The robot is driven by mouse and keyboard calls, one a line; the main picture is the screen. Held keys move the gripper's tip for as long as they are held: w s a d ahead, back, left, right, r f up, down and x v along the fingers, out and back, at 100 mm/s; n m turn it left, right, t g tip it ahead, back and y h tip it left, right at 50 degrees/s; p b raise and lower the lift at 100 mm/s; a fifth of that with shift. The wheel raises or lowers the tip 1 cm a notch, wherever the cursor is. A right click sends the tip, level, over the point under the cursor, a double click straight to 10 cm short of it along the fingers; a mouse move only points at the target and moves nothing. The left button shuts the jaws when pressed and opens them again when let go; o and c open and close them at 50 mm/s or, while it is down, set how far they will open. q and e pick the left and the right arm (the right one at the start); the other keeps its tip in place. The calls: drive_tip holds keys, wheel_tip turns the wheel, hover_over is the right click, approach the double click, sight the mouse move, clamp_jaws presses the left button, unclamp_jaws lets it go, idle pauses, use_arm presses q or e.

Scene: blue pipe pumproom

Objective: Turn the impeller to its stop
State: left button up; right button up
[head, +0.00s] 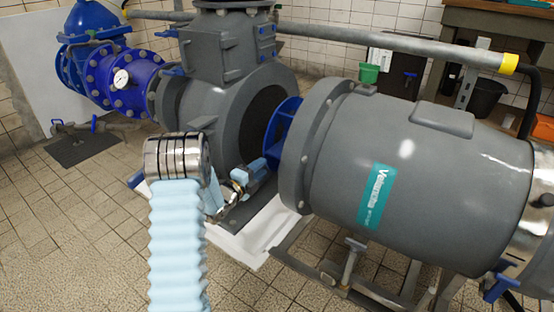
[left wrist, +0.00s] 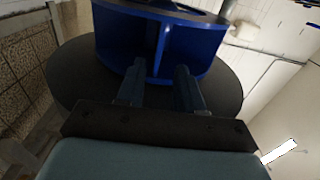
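The blue impeller (head: 284,125) sits in the gap between the open grey pump casing (head: 220,110) and the grey motor (head: 410,165). In the left wrist view the impeller (left wrist: 205,62) fills the top, with an upright vane between its rims and a dark round plate or opening behind it. My left gripper (head: 268,156) is at the impeller's lower near side. In the left wrist view its two fingers (left wrist: 158,70) are apart and point at the vane, which shows between them. I cannot tell whether they touch it. My right gripper is in neither view.
A grey pipe (head: 400,45) with a yellow end runs behind the motor. A blue valve (head: 105,62) with a gauge is at the left. A metal frame (head: 350,275) stands under the motor. A white sheet (head: 262,232) lies below the gap.

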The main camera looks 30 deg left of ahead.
use_arm(q)
drive_tip(key=w, duration=0.7)
drive_tip(key=shift+w+d, duration=0.25)
drive_tip(key=shift+w, duration=0.15)
clamp_jaws()
idle(0.9)
